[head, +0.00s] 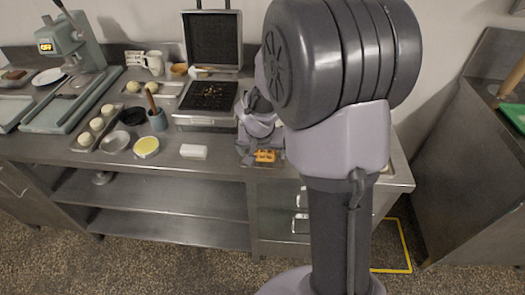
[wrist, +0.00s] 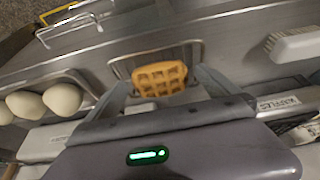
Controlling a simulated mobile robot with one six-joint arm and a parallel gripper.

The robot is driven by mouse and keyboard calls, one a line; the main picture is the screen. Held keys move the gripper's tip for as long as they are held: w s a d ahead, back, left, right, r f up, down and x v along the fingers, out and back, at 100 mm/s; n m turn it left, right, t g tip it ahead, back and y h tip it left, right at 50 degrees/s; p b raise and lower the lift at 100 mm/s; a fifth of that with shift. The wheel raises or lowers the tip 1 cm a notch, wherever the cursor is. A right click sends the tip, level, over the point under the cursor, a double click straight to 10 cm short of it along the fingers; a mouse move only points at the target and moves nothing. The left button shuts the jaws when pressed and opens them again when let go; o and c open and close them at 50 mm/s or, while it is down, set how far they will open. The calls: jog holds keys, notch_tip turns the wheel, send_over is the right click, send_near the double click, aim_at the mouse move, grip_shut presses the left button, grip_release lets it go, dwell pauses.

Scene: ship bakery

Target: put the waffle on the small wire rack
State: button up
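The waffle (head: 265,156) is golden brown with a square grid. It lies near the front edge of the steel counter, and it also shows in the wrist view (wrist: 160,78). The small wire rack (wrist: 122,66) shows as a thin dark frame around and under the waffle; the waffle hides most of it. My gripper (wrist: 162,80) is over the waffle with one finger on each side. The fingers are apart, and a narrow gap shows between the waffle and the right finger. Contact at the left finger is hard to judge.
The open waffle iron (head: 208,97) stands behind my gripper. A white brush (wrist: 295,44) lies on the counter. A tray with pale eggs or dough balls (wrist: 62,98) is at the left in the wrist view. A cream-filled bowl (head: 146,147) stands further left on the counter.

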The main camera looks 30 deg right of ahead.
jog(key=s+a+f+p+v, duration=0.15)
jog(key=p+v, duration=0.35)
jog(key=v, duration=1.4)
jog(key=s+a+r+n+t+y, duration=0.1)
jog(key=s+a+r+y, duration=0.1)
jog(key=s+a, duration=0.4)
jog(key=s+a+r+n+t+y, duration=0.1)
jog(key=s+a+r+y, duration=0.1)
jog(key=s+a, duration=0.4)
jog(key=s+r, duration=0.1)
jog(key=s, duration=0.2)
jog(key=shift+r, duration=0.35)
jog(key=shift+a+f, duration=0.1)
